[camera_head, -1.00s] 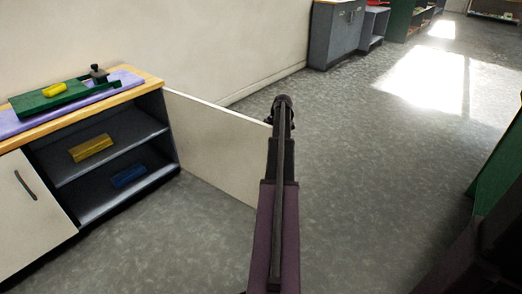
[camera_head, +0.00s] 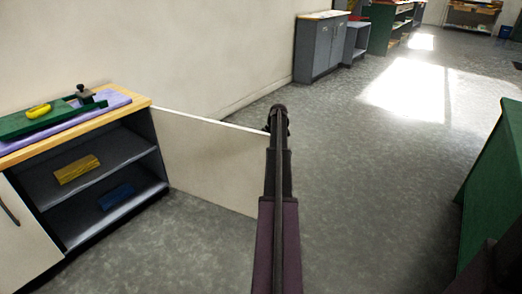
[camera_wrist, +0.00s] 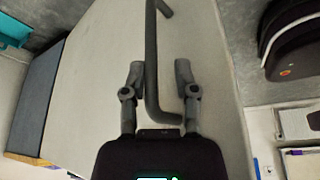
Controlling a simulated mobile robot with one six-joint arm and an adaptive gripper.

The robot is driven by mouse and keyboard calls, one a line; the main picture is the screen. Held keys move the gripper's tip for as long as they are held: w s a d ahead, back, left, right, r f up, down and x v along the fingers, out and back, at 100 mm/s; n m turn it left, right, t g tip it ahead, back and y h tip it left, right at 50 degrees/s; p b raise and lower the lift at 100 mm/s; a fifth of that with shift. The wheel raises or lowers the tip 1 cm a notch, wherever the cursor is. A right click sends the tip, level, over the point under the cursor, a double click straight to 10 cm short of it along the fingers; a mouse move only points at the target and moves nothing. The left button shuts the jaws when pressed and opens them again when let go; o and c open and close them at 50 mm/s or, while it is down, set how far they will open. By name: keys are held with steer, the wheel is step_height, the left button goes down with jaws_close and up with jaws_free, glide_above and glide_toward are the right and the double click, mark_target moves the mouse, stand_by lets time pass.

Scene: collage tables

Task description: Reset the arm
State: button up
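My gripper (camera_wrist: 158,76) is open in the wrist view, its two grey fingers spread well apart. A dark bar handle (camera_wrist: 151,65) on a pale panel (camera_wrist: 208,60) shows in the gap between the fingers. My fingers cannot be made out there.
The cabinet (camera_head: 140,101) at left holds a yellow block (camera_head: 77,169) and a blue block (camera_head: 116,197) on its shelves. A green table (camera_head: 490,180) stands close on the right. Grey cabinets (camera_head: 320,45) line the back wall. The central floor is clear.

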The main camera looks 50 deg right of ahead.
steer(key=shift+w+a, duration=0.15)
steer(key=shift+w, duration=0.2)
stand_by(0.3)
